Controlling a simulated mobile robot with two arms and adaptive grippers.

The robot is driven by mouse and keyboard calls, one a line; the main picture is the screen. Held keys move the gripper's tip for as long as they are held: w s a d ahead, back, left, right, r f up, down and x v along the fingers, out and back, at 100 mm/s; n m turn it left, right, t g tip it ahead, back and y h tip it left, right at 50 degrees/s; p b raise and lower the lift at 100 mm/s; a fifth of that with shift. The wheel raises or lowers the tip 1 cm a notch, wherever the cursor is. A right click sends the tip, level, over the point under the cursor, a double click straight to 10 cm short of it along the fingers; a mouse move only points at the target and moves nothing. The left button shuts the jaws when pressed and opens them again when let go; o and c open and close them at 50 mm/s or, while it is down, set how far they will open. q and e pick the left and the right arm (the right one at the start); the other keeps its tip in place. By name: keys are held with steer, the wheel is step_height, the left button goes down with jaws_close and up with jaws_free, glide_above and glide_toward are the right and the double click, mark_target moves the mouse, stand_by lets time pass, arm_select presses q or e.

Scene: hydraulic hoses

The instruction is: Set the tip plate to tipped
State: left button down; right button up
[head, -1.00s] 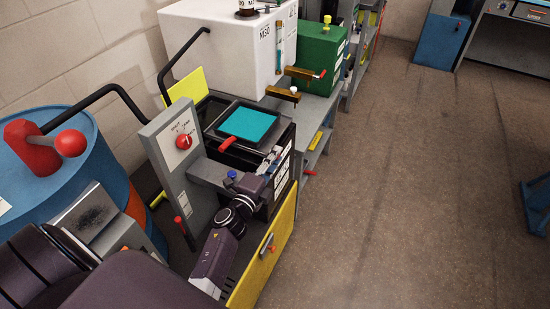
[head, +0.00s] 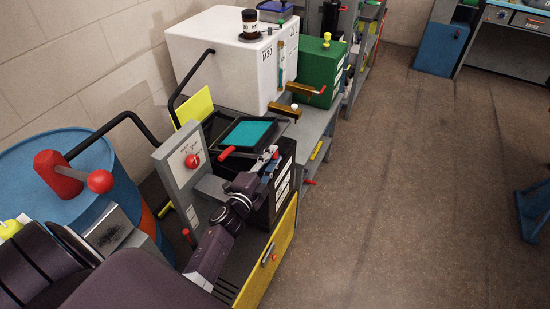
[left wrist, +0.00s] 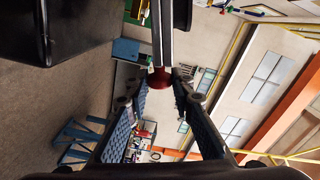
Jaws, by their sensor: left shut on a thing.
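The tip plate (head: 249,133) is a teal panel in a black frame on top of a dark box, and it looks tilted. A red-gripped lever (head: 227,153) runs along its near edge. My left gripper (head: 268,158) is at the near right corner of the plate, shut on the plate's edge or handle; its fingers partly hide the contact. In the left wrist view, a grey bar with a red end (left wrist: 160,78) sits between my fingertips. My right gripper is not in view.
A grey panel with a red knob (head: 192,160) stands left of the plate. A white tank (head: 220,55) and a green box (head: 318,72) stand behind. A yellow panel (head: 270,255) is at the front. A blue drum (head: 60,180) is left.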

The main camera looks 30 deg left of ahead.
arm_select(q)
steer(key=shift+n, duration=0.4)
steer(key=r+p, duration=0.1)
steer(key=a+r+p, duration=0.1)
steer(key=r, duration=0.1)
steer(key=a+r+p, duration=0.1)
steer(key=r, duration=0.1)
steer(key=shift+a+r+p, duration=0.25)
steer(key=shift+p, duration=0.15)
steer(key=shift+a+r, duration=0.1)
steer(key=shift+r, duration=0.05)
steer(key=c, duration=1.8)
jaws_free()
steer(key=shift+o, duration=0.6)
steer(key=shift+s, duration=0.1)
steer(key=shift+f, duration=0.2)
steer(key=shift+s, duration=0.35)
steer(key=s, duration=1.1)
steer(key=shift+s+d, duration=0.15)
steer(key=shift+d, duration=0.15)
